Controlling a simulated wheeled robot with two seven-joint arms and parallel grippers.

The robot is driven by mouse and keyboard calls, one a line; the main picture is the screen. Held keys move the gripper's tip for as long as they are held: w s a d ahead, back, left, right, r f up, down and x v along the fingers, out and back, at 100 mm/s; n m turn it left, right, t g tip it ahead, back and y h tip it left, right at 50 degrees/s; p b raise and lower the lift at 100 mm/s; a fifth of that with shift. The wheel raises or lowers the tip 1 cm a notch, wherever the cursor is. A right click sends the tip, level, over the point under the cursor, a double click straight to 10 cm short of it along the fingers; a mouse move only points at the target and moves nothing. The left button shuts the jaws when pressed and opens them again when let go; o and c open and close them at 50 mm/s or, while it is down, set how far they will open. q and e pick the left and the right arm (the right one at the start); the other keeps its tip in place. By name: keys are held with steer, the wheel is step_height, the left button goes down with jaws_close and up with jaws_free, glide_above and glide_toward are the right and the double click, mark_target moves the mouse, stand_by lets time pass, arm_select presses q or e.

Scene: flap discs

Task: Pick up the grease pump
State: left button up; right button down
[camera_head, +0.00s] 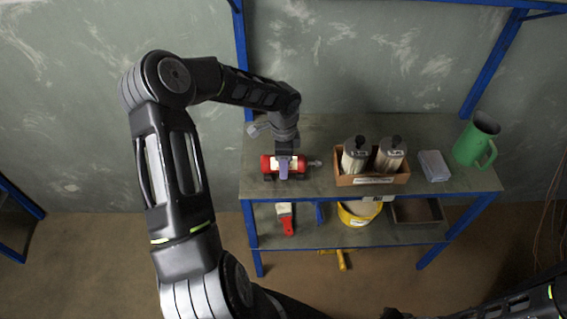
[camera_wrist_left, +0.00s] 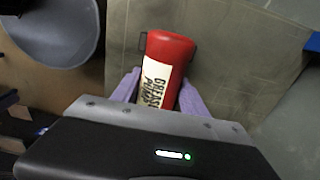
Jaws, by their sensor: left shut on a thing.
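The grease pump (camera_head: 268,165) is a red cylinder with a pale label, lying on the left part of the shelf top in the head view. Its thin metal end points right. My left gripper (camera_head: 284,172) comes down over its middle from above and is shut on it. In the left wrist view the red pump (camera_wrist_left: 168,46) and its label with dark lettering lie between the two purple fingers of my left gripper (camera_wrist_left: 160,92). The fingers cover part of its sides. I cannot tell whether it still touches the shelf. My right gripper is not in view.
A cardboard box (camera_head: 372,180) with two metal canisters stands right of the pump on the blue-framed shelf (camera_head: 330,130). Farther right are a grey block (camera_head: 433,165) and a green jug (camera_head: 476,142). The lower shelf holds a red-handled brush (camera_head: 286,219) and a yellow container (camera_head: 358,214).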

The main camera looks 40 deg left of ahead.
arm_select(q)
jaws_close()
steer(key=shift+r, duration=0.15)
step_height(320, 180, up, 10)
steer(key=shift+f+b, duration=0.1)
steer(key=shift+b, duration=0.5)
stand_by(0.5)
